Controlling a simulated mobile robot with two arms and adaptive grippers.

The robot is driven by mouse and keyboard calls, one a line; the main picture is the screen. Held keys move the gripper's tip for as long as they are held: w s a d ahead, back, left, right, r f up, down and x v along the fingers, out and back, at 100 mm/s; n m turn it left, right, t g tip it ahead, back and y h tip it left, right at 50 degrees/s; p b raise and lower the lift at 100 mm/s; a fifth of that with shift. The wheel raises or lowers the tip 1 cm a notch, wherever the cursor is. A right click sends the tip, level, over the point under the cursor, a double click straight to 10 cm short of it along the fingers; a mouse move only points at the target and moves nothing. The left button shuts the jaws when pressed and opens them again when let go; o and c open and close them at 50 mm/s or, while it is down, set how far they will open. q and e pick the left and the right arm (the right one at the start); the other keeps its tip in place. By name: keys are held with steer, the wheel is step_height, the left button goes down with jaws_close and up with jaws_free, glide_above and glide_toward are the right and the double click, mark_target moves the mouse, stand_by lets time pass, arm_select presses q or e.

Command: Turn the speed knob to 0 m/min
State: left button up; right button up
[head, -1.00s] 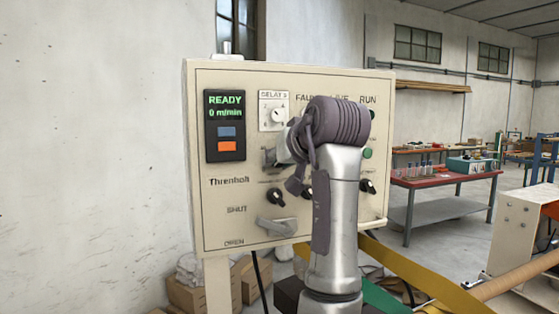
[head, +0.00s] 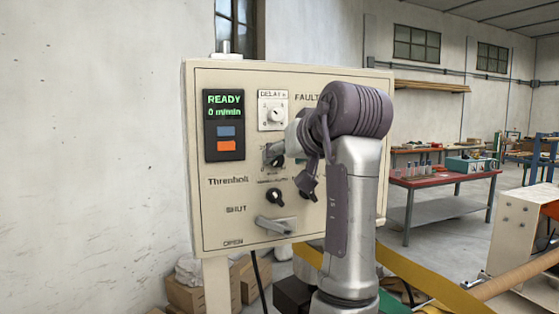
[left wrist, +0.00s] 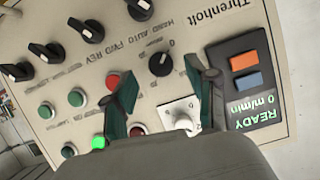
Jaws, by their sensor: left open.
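The speed knob (head: 274,155) is a small black dial on the beige control panel (head: 225,200), below the DELAY knob. It also shows in the left wrist view (left wrist: 160,64), where it lies between the fingertips of my left gripper (left wrist: 163,72). The fingers are open around its sides; contact is not clear. The display (head: 224,125) reads READY and 0 m/min. In the head view my left gripper (head: 291,156) is partly hidden by my own wrist, which also covers the panel's right part. The knob's exact pointer setting is too small to read. My right gripper is out of view.
The white DELAY knob (head: 273,116) sits close above. In the wrist view a red button (left wrist: 113,82) is near one finger. A red bench (head: 450,178) stands farther back.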

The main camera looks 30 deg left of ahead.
arm_select(q)
steer(key=v, duration=0.8)
steer(key=shift+f, duration=0.15)
